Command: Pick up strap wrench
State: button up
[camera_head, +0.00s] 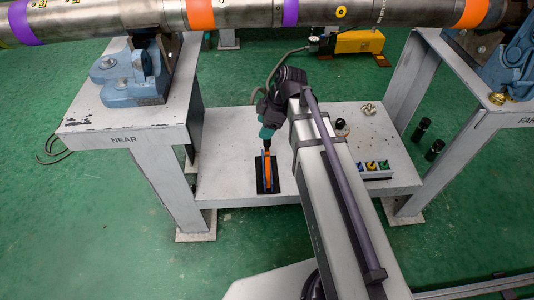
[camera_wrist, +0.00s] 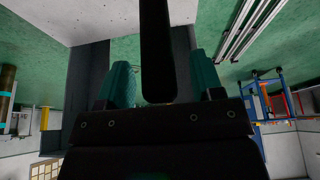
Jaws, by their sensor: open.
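A dark bar (camera_wrist: 157,40) shows between the fingers, with gaps on both sides. I cannot tell for sure whether this bar is the wrench's handle. The contact point is too small to make out.
The shelf (camera_head: 225,130) lies between the near bench (camera_head: 130,125) and the far bench (camera_head: 470,125). A steel pipe (camera_head: 250,14) spans the benches above. A box with coloured knobs (camera_head: 375,168) is on the shelf's right.

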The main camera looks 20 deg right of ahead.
jog(key=shift+a+f, duration=0.1)
jog(key=shift+f, duration=0.05)
grip_shut()
dwell(0.4)
